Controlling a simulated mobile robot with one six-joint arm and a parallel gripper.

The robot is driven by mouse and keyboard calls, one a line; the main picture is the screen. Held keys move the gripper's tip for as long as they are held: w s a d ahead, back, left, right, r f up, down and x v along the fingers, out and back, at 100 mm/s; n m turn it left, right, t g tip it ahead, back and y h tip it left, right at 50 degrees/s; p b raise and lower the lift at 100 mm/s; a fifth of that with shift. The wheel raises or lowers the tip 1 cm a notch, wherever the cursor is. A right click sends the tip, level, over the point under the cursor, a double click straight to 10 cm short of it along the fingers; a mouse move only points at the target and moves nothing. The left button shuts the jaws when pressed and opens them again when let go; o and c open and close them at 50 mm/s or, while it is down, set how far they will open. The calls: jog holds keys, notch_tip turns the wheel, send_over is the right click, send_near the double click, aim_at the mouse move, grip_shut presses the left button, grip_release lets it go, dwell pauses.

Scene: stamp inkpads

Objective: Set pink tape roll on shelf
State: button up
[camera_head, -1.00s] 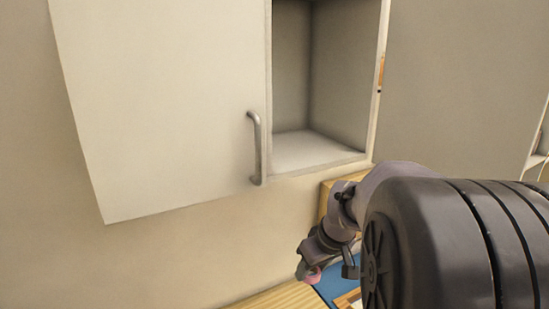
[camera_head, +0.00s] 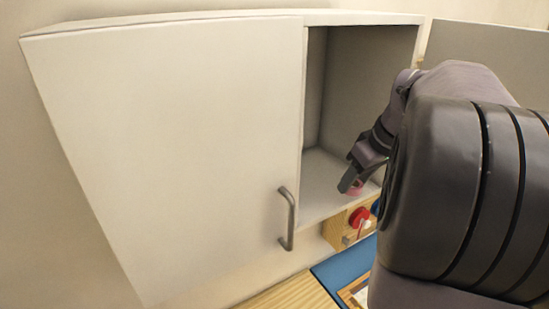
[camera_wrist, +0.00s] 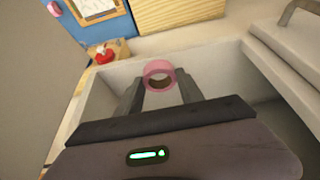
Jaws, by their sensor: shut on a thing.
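The pink tape roll (camera_wrist: 160,68) is a small ring held between the two dark fingertips of my gripper (camera_wrist: 158,90) in the wrist view. In the head view my gripper (camera_head: 354,182) points down in the open half of the wall cabinet, and a bit of the pink roll shows beside its tip. The shelf (camera_head: 318,185) is the pale cabinet floor below and around the gripper. Whether the roll touches the shelf is hard to tell.
A closed cabinet door (camera_head: 180,150) with a metal handle (camera_head: 288,218) stands left of the opening. Another door (camera_head: 490,50) is swung open at right. Below are a wooden box with red discs (camera_head: 358,216) and a blue mat (camera_head: 345,262).

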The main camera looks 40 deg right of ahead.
jog(key=p, duration=0.1)
send_over(323, 189)
jog(key=s, duration=0.1)
jog(key=shift+f, duration=0.4)
jog(key=f, duration=0.2)
jog(key=shift+s+f+p, duration=0.3)
jog(key=shift+p, duration=0.05)
jog(key=shift+f, duration=0.35)
jog(key=shift+w+f, duration=0.2)
jog(key=shift+w, duration=0.05)
jog(key=o, duration=1.3)
jog(key=shift+s, duration=0.1)
jog(key=shift+r, duration=0.25)
jog(key=v, duration=1.1)
jog(key=shift+s+r, duration=0.15)
jog(key=shift+r, duration=0.25)
